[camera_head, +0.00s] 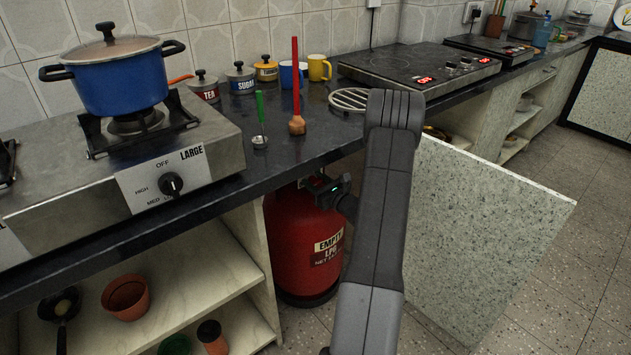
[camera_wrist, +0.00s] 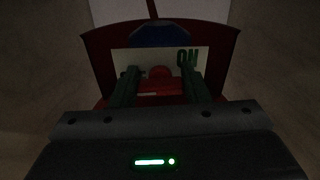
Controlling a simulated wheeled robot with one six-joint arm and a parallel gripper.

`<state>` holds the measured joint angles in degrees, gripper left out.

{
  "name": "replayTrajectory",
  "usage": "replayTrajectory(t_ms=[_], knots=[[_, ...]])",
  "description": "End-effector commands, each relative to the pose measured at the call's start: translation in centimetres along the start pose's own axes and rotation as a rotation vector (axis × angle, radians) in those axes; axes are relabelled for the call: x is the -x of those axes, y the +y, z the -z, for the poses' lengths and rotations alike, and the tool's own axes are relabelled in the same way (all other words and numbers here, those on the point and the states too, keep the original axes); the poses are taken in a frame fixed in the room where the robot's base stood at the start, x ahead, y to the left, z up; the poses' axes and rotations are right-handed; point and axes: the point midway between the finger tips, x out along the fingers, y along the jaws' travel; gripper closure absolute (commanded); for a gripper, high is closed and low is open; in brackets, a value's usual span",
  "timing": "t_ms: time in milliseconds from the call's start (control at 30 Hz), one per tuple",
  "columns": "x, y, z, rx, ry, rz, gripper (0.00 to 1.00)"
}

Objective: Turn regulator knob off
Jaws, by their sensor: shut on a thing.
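The red gas cylinder (camera_head: 303,245) stands in the open bay under the counter, with an "EMPTY" label on its front. My gripper (camera_head: 322,187) reaches to the top of the cylinder, below the counter edge. In the dark wrist view, my gripper (camera_wrist: 160,80) has its two fingers on either side of a small red regulator knob (camera_wrist: 160,72) and is shut on it. A pale plate (camera_wrist: 122,58) with upside-down lettering that looks like "ON" lies behind the knob. The regulator is mostly hidden in the head view, and the knob's exact angle is hard to tell.
The counter edge (camera_head: 215,215) runs just above my gripper. An open cabinet door (camera_head: 480,235) stands right of my arm. Shelves with pots (camera_head: 125,297) are left of the cylinder. A stove with a blue pot (camera_head: 120,82) stands above them. Floor is free beyond the door.

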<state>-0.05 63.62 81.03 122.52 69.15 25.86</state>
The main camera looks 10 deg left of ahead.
Motion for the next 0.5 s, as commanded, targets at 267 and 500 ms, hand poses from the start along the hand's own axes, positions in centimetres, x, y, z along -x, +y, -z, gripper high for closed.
replayTrajectory(t_ms=[267,500], knots=[[0.04,-0.02,0.05,-0.068,0.001,0.000,0.81],[0.04,-0.02,0.08,-0.076,0.001,0.000,0.81]])
